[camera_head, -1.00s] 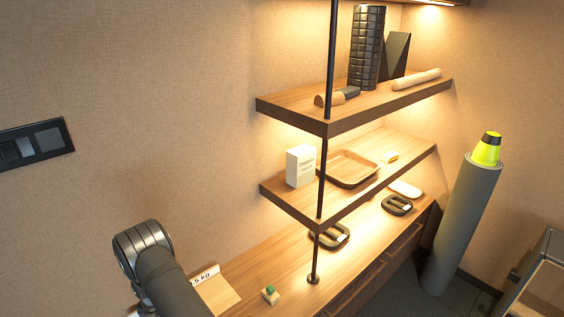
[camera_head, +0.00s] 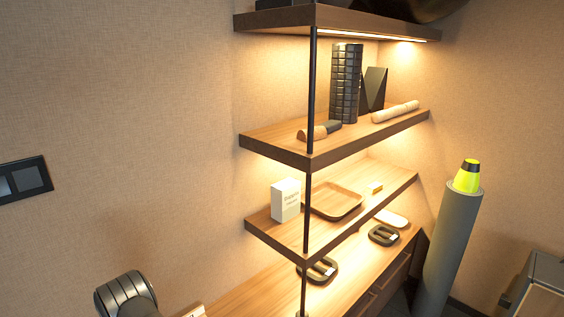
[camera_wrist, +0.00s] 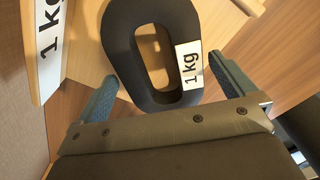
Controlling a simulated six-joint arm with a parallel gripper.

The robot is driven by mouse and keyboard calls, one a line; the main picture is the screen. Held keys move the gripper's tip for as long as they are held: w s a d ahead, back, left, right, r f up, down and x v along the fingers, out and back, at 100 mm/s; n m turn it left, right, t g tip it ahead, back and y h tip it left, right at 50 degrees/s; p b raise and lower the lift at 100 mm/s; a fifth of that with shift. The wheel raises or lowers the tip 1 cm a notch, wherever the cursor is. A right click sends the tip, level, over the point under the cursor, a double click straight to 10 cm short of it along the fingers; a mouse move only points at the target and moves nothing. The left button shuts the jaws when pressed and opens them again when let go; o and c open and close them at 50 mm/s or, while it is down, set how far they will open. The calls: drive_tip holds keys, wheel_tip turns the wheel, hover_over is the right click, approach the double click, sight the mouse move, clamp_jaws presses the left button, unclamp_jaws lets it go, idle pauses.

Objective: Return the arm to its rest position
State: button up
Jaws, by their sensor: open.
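In the wrist view my gripper (camera_wrist: 165,72) has its two blue-grey fingers spread wide apart. A dark oval ring weight with a white "1 kg" label (camera_wrist: 151,22) shows beyond and between the fingers. It lies on a wooden surface, and nothing is clamped by the fingers; a gap to each finger is not clear. In the head view a dark link of my arm (camera_head: 126,294) shows at the bottom left edge. My gripper is outside the head view.
A wooden shelf unit with a thin black post (camera_head: 311,95) stands right of my arm. It carries a white box (camera_head: 286,200), a wooden tray (camera_head: 347,190) and a black textured roller (camera_head: 345,84). A grey cylinder (camera_head: 447,245) stands at right. A white "1 kg" sign (camera_wrist: 48,45) stands beside the weight.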

drive_tip(key=shift+f, duration=0.3)
wheel_tip(320, 180, up, 11)
wheel_tip(320, 180, down, 12)
drive_tip(key=shift+f, duration=0.1)
wheel_tip(320, 180, up, 4)
drive_tip(key=shift+r, duration=0.1)
drive_tip(key=w+d+r, duration=0.3)
drive_tip(key=d+r, duration=0.4)
drive_tip(key=d, duration=0.4)
drive_tip(key=s+d+f+m, duration=0.2)
drive_tip(key=s+d+m, duration=0.7)
drive_tip(key=s+d, duration=0.3)
drive_tip(key=shift+s+d+f, duration=0.15)
drive_tip(key=shift+s+d, duration=0.15)
drive_tip(key=shift+s, duration=0.15)
